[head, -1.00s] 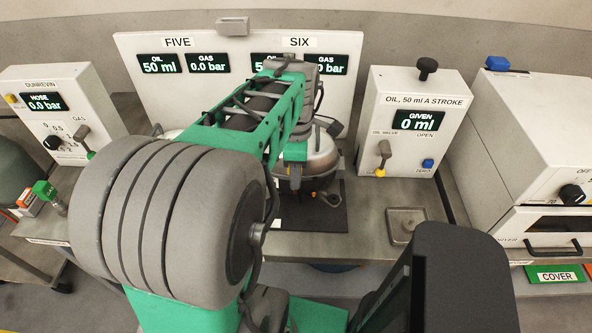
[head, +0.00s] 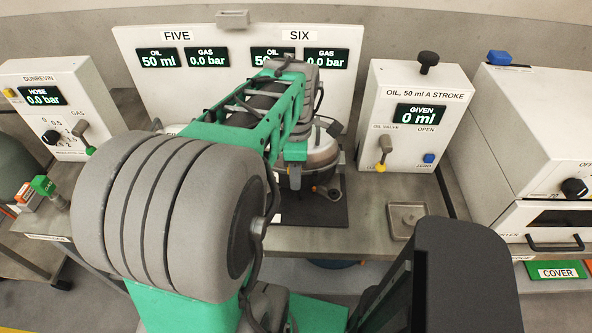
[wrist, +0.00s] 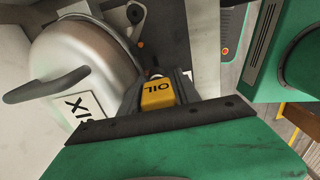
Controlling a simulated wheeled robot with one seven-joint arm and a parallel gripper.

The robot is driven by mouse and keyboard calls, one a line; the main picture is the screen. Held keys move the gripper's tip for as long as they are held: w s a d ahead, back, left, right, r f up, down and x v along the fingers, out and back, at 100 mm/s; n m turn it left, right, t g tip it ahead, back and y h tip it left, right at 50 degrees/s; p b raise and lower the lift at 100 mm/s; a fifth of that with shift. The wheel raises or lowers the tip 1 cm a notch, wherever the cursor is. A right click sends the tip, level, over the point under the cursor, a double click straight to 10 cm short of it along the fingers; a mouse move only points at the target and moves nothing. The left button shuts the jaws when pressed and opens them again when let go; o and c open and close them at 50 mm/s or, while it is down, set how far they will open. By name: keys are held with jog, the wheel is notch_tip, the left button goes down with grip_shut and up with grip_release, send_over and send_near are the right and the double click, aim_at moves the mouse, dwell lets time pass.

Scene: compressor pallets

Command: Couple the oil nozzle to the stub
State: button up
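The yellow oil nozzle (wrist: 158,96), marked OIL, sits between the dark fingers of my gripper (wrist: 160,88) in the wrist view. My gripper is shut on it. The silver compressor marked SIX (wrist: 85,72) is right beside the nozzle, on its left; it also shows behind my arm in the head view (head: 322,152). A small pale and reddish ring shows just beyond the nozzle tip. The stub itself is hidden or too small to make out, so I cannot tell whether the nozzle touches it. My gripper is mostly hidden by my arm in the head view.
The board (head: 145,50) shows 50 ml oil and 0.0 bar gas for FIVE. A square tray (head: 406,220) and a white oven-like box (head: 540,150) are at right.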

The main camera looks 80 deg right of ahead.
jog(key=shift+d, duration=0.2)
jog(key=shift+r, duration=0.4)
notch_tip(320, 180, up, 6)
jog(key=shift+r, duration=0.55)
jog(key=shift+a, duration=0.1)
